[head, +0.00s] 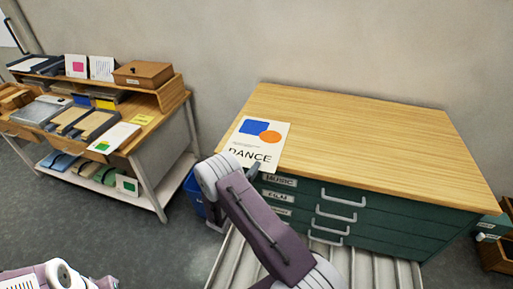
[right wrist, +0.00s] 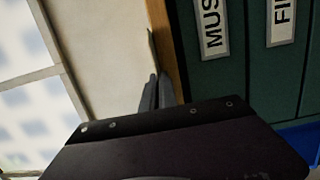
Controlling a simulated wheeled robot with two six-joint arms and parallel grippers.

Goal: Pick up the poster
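The poster (head: 262,140) is a white sheet with a blue shape, an orange disc and the word DANCE. It lies on the left front part of the cabinet's wooden top, its front edge at or over the rim. In the right wrist view the poster (right wrist: 152,48) is a thin pale strip, seen edge-on beside the wood. My right gripper (right wrist: 158,86) is at that edge, its two dark fingers close together with the sheet's edge between them. Only part of my left arm shows, at the lower left.
The green drawer cabinet (head: 375,215) has a mostly bare wooden top (head: 360,135) and labelled drawers with handles. A blue bin (head: 193,190) stands left of it. A wooden desk (head: 165,120) with papers, trays and a box (head: 143,74) is further left.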

